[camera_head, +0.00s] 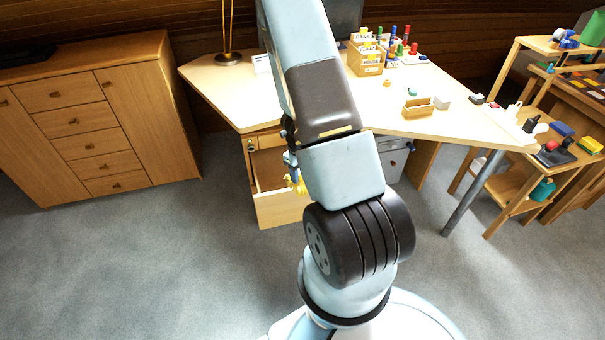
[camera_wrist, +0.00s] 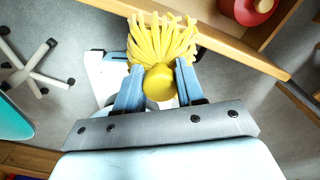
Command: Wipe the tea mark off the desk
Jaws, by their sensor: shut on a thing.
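My gripper (camera_wrist: 158,78) is shut on a yellow brush-like thing (camera_wrist: 160,42) with a round yellow knob and a spread of soft strands. In the head view the yellow thing (camera_head: 299,185) shows just left of my arm, at the open desk drawer (camera_head: 282,211). In the wrist view its strands overlap the drawer's wooden edge (camera_wrist: 225,42). The pale wooden desk (camera_head: 225,90) stands behind my arm. I cannot make out a tea mark on it; my arm hides part of the desk top.
A red round thing (camera_wrist: 250,8) lies in the drawer. On the desk are a wooden file box (camera_head: 366,62), a small wooden holder (camera_head: 418,107) and a lamp base (camera_head: 229,58). A drawer cabinet (camera_head: 95,120) stands left; cluttered wooden shelves stand right. Grey carpet is clear at front left.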

